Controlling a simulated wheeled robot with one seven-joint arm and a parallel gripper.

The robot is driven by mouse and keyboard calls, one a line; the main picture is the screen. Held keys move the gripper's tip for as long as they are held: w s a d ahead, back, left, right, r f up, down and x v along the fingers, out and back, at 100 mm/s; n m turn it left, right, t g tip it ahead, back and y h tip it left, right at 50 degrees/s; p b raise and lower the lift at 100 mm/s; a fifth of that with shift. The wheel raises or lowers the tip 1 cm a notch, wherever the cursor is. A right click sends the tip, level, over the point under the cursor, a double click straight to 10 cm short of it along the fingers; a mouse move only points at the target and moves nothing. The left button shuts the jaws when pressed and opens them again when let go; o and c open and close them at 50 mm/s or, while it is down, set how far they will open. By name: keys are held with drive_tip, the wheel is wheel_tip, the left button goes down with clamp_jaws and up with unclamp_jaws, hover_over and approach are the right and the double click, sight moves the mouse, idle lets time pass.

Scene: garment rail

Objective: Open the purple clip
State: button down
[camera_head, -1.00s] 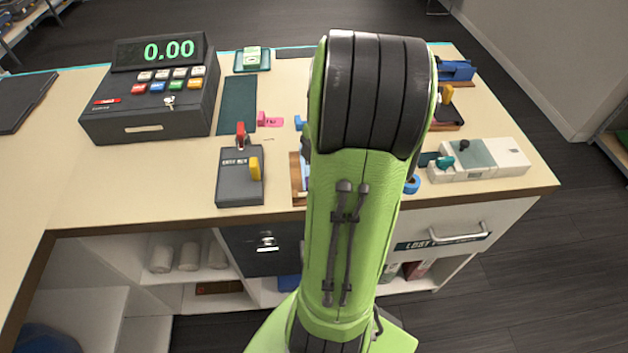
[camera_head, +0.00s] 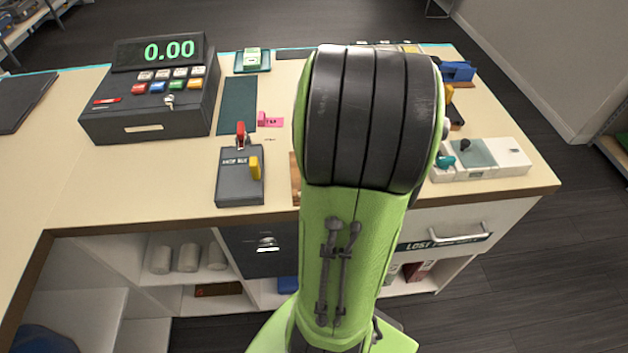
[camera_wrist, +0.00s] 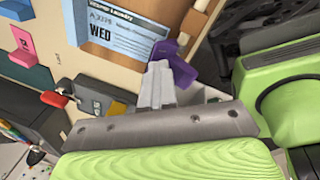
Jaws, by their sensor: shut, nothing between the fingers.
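The purple clip (camera_wrist: 176,62) shows in the wrist view just beyond my fingertips, at the right edge of a blue paper ticket marked WED (camera_wrist: 122,32). My gripper (camera_wrist: 158,70) is shut, with its grey fingers together and their tips at or very near the clip. I cannot tell whether they touch it. The fingers cover part of the clip. In the head view my arm hides the clip, the ticket and my gripper.
A dark box with red and yellow levers (camera_head: 240,176) stands left of my arm. A cash register (camera_head: 152,90) is at the back left. A pink clip (camera_head: 268,120) lies between them. A white device with a teal knob (camera_head: 480,160) is at the right.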

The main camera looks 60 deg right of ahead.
drive_tip(key=s+a+f+g+y, duration=0.1)
drive_tip(key=s+a+f+y, duration=0.1)
drive_tip(key=s+a, duration=0.2)
drive_tip(key=shift+a+g+y, duration=0.3)
drive_tip(key=shift+a+g, duration=0.1)
drive_tip(key=a+p+v, duration=0.2)
drive_tip(key=p+v, duration=0.5)
drive_tip(key=v, duration=0.2)
drive_tip(key=shift+s+a+r, duration=0.2)
drive_tip(key=shift+a+r, duration=0.15)
idle(0.4)
